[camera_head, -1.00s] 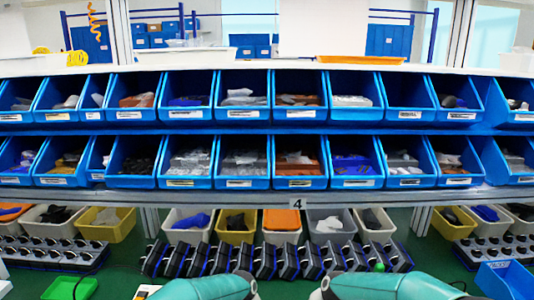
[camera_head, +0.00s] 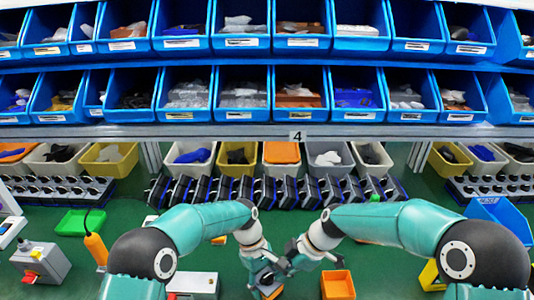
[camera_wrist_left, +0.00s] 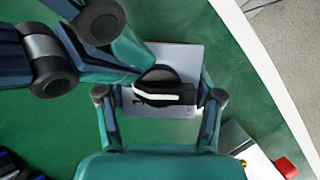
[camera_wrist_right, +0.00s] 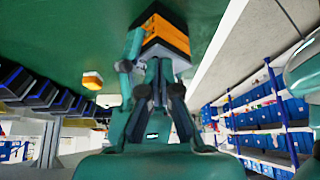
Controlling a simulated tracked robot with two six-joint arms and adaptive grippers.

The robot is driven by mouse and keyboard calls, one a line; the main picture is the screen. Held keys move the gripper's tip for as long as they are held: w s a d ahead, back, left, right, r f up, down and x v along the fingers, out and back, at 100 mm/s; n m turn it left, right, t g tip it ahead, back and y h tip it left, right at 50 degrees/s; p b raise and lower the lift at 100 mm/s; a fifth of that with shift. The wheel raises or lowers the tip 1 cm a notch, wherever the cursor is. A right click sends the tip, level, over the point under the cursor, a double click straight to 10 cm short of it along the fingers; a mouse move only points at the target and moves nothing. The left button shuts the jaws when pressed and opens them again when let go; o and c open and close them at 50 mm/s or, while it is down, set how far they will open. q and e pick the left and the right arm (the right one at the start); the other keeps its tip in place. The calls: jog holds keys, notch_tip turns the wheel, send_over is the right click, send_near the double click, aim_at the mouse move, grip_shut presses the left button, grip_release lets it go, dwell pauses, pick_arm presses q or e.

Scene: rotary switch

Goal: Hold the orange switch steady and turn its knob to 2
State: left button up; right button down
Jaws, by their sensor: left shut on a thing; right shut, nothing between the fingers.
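The orange switch is held between the fingers of my left gripper (camera_wrist_left: 160,98); its orange body (camera_wrist_right: 168,36) shows in the right wrist view. In the left wrist view its grey face plate (camera_wrist_left: 180,60) carries a black knob (camera_wrist_left: 158,76) with a white bar lying nearly level. The number marks are not readable. In the head view the switch (camera_head: 266,279) is partly hidden by my left gripper (camera_head: 262,270). My right gripper (camera_head: 293,256) is shut and empty, its tips close beside the knob; I cannot tell whether they touch it.
An orange bin (camera_head: 338,285), a green tray (camera_head: 82,222) and a grey box with a red button (camera_head: 40,262) stand around my arms. A row of dark devices (camera_head: 275,190) and blue shelf bins (camera_head: 243,88) lie behind. Green surface is free between.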

pick_arm(q)
jog(key=shift+w+f, duration=0.1)
pick_arm(e)
jog(key=shift+s+a, duration=0.25)
jog(key=shift+s, duration=0.4)
jog(key=shift+d+f, duration=0.1)
jog(key=shift+d, duration=0.05)
jog(key=shift+d, duration=0.1)
